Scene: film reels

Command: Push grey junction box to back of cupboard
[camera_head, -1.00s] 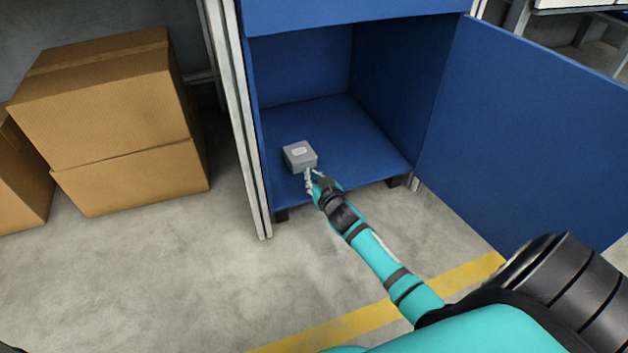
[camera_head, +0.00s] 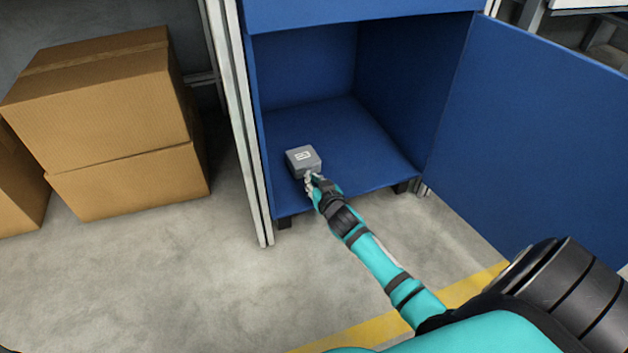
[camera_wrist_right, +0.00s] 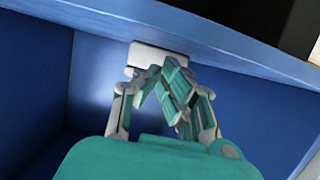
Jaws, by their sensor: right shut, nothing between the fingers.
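The grey junction box (camera_head: 303,161) sits on the floor of the open blue cupboard (camera_head: 350,135), near its front left. A pale label shows on its top. My right gripper (camera_head: 309,179) is shut and empty, with its fingertips at the box's near face. In the right wrist view the box (camera_wrist_right: 158,56) shows just beyond the fingertips of the gripper (camera_wrist_right: 160,72), partly hidden by them. They look to be touching or nearly so; I cannot tell which. My left gripper is not in view.
The cupboard door (camera_head: 540,130) stands open on the right. The cupboard floor behind the box is clear back to the rear wall. A pale metal post (camera_head: 235,120) runs along the cupboard's left side. Stacked cardboard boxes (camera_head: 115,120) stand farther left.

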